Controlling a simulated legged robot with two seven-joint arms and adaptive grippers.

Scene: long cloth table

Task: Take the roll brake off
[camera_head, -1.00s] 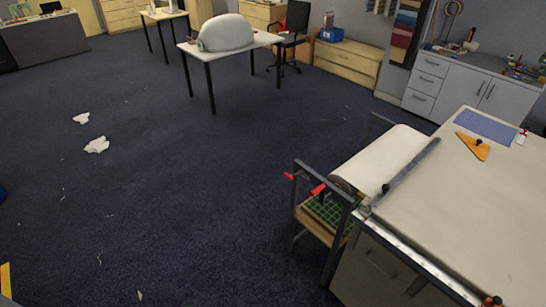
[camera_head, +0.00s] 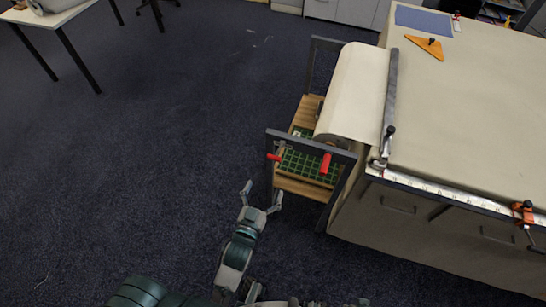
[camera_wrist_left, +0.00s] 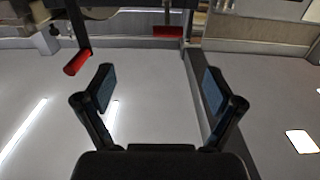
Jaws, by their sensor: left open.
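A cloth roll (camera_head: 352,95) lies in a grey metal frame (camera_head: 300,140) at the left end of the long table. Two red-handled levers are on the near side of this frame: a left red handle (camera_head: 273,157) and a right red handle (camera_head: 325,163). I cannot tell which is the roll brake. My left gripper (camera_head: 263,192) is open and empty, just short of the frame and below the left handle. In the left wrist view, the left red handle (camera_wrist_left: 77,62) is ahead, left of the fingers, and another red part (camera_wrist_left: 168,31) is farther up. My right gripper is not seen.
The cloth-covered table (camera_head: 470,120) fills the right side, with a metal bar (camera_head: 391,100), orange triangle (camera_head: 426,46), blue mat (camera_head: 424,20) and orange clamp (camera_head: 523,212). A wooden shelf with a green grid (camera_head: 310,165) sits under the roll. Open carpet lies left.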

